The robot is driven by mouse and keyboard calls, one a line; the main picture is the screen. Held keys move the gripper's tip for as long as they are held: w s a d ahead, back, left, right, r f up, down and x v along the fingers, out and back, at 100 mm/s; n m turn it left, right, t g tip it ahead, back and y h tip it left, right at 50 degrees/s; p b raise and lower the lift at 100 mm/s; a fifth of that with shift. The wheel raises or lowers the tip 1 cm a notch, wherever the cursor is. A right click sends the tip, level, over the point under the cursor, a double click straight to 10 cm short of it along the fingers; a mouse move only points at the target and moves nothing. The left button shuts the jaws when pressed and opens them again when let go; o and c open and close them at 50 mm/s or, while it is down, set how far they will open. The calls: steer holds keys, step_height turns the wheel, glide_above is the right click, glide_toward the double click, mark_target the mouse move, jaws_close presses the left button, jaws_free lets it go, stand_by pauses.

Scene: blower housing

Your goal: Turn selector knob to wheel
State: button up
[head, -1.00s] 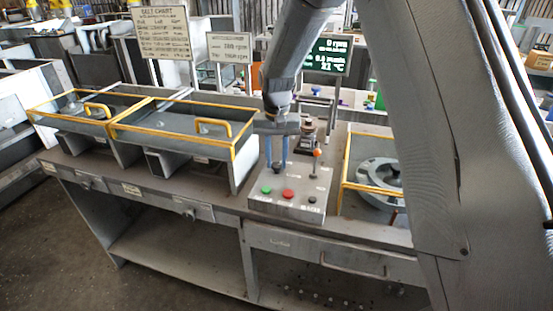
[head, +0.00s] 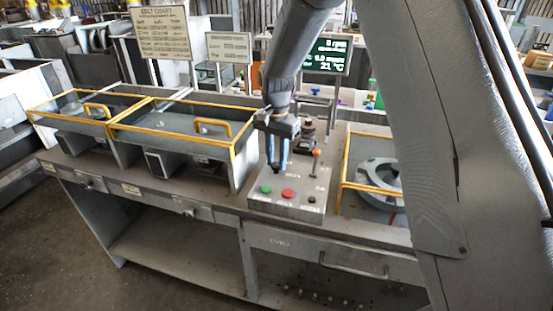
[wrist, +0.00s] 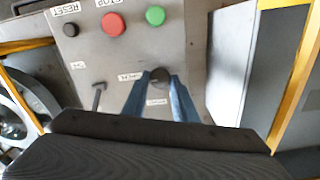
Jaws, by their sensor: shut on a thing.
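The selector knob (wrist: 160,74) is small, round and dark, on the sloped top of the grey control box (head: 287,205). My gripper (wrist: 160,79) points down at the box, with its blue fingers shut on the knob from both sides. In the head view my gripper (head: 277,168) hides most of the knob. Small white labels lie near the knob, too blurred to read surely, and I cannot tell which way its pointer faces.
Green (head: 266,189), red (head: 288,194) and black (head: 311,199) buttons line the box's front. An orange-tipped lever (head: 316,154) stands right of my gripper. Yellow-framed guards stand left (head: 185,137) and right (head: 346,165). A green-lit display (head: 328,55) stands behind.

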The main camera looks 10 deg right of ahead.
mark_target(276, 165)
steer(key=shift+a, duration=0.1)
steer(key=o, duration=1)
steer(key=shift+o, duration=0.2)
steer(key=shift+r, duration=0.1)
step_height(276, 165, up, 8)
steer(key=b, duration=0.2)
steer(key=shift+s+f, duration=0.15)
steer(key=shift+f, duration=0.05)
steer(key=s+d+f+n, duration=0.1)
steer(key=s+d, duration=0.1)
steer(key=s, duration=0.2)
steer(key=s+d+f+n, duration=0.1)
steer(key=s+d, duration=0.2)
steer(key=s, duration=0.1)
steer(key=s+d+f+n+b, duration=0.1)
steer(key=s+d+n, duration=0.1)
steer(key=s, duration=0.3)
steer(key=shift+d+f+t, duration=0.15)
steer(key=shift+d+t, duration=0.25)
steer(key=shift+d, duration=0.3)
steer(key=s+d+f+n, duration=0.1)
steer(key=s+d, duration=0.1)
steer(key=s, duration=0.3)
steer(key=s+d+f+n, duration=0.1)
steer(key=s+f+n, duration=0.1)
steer(key=s, duration=0.4)
steer(key=shift+s+d+f+n+t, duration=0.2)
steer(key=shift+d+n+t, duration=0.1)
steer(key=shift+d, duration=0.1)
